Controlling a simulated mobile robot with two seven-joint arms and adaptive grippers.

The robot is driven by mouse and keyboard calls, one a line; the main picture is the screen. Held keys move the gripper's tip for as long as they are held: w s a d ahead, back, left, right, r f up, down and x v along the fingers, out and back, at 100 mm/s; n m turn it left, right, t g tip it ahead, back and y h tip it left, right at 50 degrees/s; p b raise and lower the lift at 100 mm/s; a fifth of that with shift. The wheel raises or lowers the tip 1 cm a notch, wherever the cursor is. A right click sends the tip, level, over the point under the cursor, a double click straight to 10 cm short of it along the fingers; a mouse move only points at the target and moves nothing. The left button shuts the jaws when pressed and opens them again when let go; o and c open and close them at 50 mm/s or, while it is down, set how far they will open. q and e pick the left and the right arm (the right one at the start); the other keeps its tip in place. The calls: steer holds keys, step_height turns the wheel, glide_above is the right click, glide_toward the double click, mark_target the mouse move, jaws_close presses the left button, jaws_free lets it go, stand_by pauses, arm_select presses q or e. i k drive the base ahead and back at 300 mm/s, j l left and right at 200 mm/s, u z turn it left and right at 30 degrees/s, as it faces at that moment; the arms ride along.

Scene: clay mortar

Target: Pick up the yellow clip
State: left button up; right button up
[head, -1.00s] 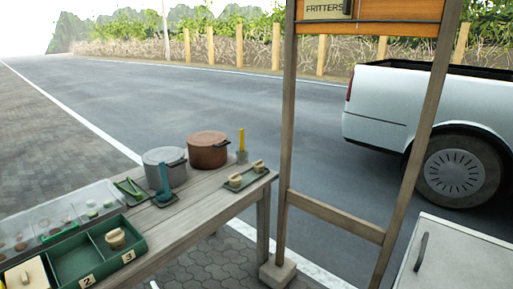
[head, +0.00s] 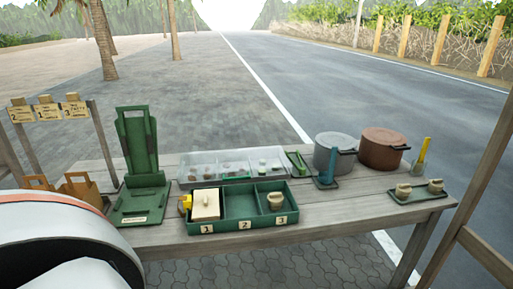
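A small yellow object (head: 185,204), which looks like the yellow clip, is at the left end of the green divided tray (head: 243,229) on the wooden table. It is beside or touching a cream lidded block (head: 206,204) in compartment 1; its exact shape is too small to tell. Compartment 2 looks empty. Compartment 3 holds a small tan pot (head: 276,201). Neither of my grippers is in view. A large white and black rounded part, probably mine, fills the lower left corner.
A green stand (head: 138,150) is on the table's left. Behind the tray is a clear lidded case (head: 232,166). Grey (head: 336,152) and brown (head: 383,149) pots, a yellow-handled tool (head: 423,150) and a small green tray (head: 417,195) are on the right. A wooden post frame rises at far right.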

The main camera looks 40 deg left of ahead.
mark_target(188, 203)
steer(key=u, duration=1.85)
